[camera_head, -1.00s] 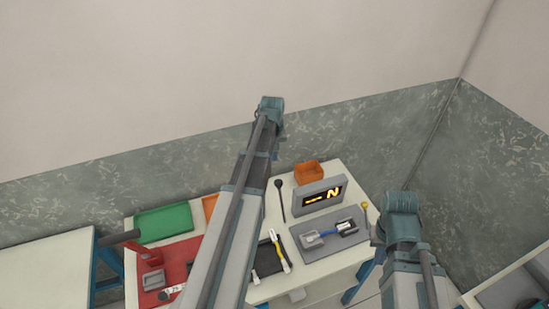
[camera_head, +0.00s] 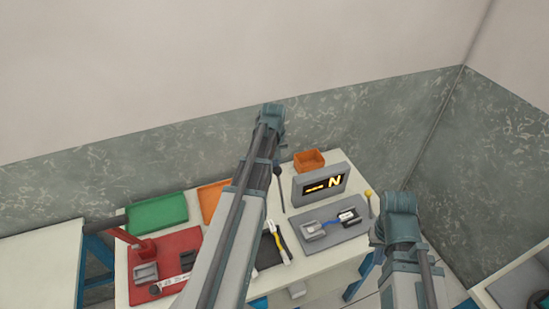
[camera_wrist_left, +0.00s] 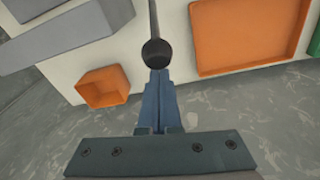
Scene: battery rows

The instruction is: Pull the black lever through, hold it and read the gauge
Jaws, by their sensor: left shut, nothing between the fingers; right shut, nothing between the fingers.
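The black lever (camera_head: 281,195) stands at the back of the table, just left of the gauge, its round knob at the top. In the left wrist view, the knob (camera_wrist_left: 157,53) lies just beyond the fingertips of my left gripper (camera_wrist_left: 160,76), which is shut and empty. I cannot tell whether they touch. In the head view, my left gripper (camera_head: 275,162) is mostly hidden behind its arm. The gauge (camera_head: 321,184) is a grey box whose dark screen shows an amber bar and the letter N. My right gripper (camera_head: 376,234) is shut, partly hidden, by the table's right side.
A green tray (camera_head: 157,212), an orange tray (camera_head: 212,194) and an orange bin (camera_head: 309,160) line the back. A red mat (camera_head: 180,243) lies left. A grey board (camera_head: 345,234) carries parts before the gauge. A yellow-knobbed stick (camera_head: 369,196) stands at the right.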

